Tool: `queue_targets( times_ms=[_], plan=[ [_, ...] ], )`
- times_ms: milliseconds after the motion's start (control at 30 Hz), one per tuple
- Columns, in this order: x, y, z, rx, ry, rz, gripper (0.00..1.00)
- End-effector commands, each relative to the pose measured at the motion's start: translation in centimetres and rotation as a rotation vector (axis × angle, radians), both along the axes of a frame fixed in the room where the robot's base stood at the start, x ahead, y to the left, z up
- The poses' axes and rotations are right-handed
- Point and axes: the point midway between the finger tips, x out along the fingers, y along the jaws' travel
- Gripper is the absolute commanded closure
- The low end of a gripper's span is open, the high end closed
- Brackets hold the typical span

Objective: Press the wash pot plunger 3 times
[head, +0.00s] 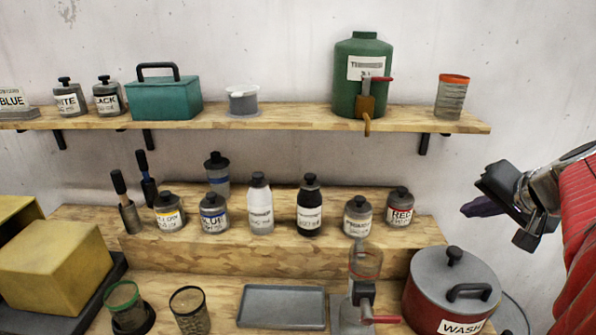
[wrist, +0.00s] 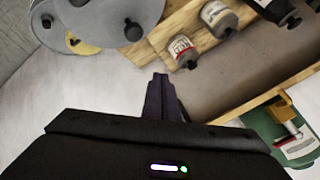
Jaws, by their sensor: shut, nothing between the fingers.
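The wash pot (head: 430,294) is a red round pot with a grey lid, a black handle and a "WASH" label, at the lower right of the head view. A black knob (head: 454,256), apparently the plunger, stands up on its lid. My gripper (head: 470,208) is above and to the right of the pot, apart from it, pointing left. Its dark fingers (wrist: 162,98) are shut and empty in the wrist view. That view also shows grey round surfaces with black knobs at its top left, perhaps including the pot's lid; which is which is unclear.
A stepped wooden bench holds several paint bottles, with a red-labelled jar (head: 400,208) behind the pot. A clear dispenser with a red lever (head: 364,290) stands left of the pot. The upper shelf (head: 300,118) carries a green tank (head: 346,62). Wall space around my gripper is clear.

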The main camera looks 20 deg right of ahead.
Motion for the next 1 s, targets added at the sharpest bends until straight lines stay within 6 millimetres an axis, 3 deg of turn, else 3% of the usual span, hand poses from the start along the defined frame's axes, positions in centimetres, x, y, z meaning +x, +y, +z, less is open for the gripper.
queue_targets(
  times_ms=[133, 533, 1000],
  plan=[
    [0.0, 0.0, 1.4, 0.0, 0.001, -0.001, 1.0],
    [0.0, 0.0, 1.1, 0.001, 0.001, -0.001, 1.0],
    [0.0, 0.1, -3.1, 0.004, 0.002, -0.001, 1.0]
  ],
)
